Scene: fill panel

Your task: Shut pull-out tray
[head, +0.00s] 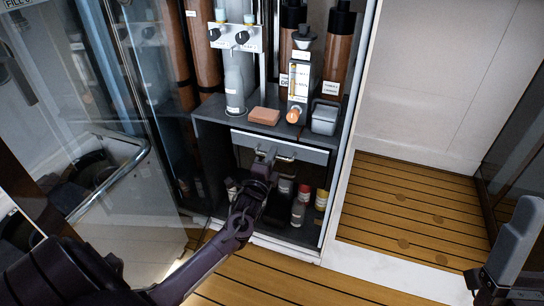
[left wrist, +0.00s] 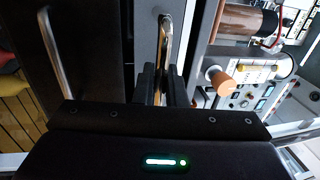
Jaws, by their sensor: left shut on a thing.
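The pull-out tray shows as a light grey front panel (head: 310,154) under the dark shelf in the tall cabinet. How far it stands out is hard to tell from these views. A metal bar handle (head: 285,157) is on its front. My left gripper (head: 264,160) is at the handle's left part, its arm reaching up from below. In the left wrist view, the gripper (left wrist: 160,85) is shut on the handle (left wrist: 168,35), against the grey front (left wrist: 145,25).
Above the tray, a shelf (head: 212,108) holds an orange block (head: 264,116), a grey box (head: 325,117) and a valve unit (head: 300,80). Several bottles (head: 299,207) stand below. A glass door (head: 140,120) stands at left. Wooden slatted floor (head: 410,205) is clear at right.

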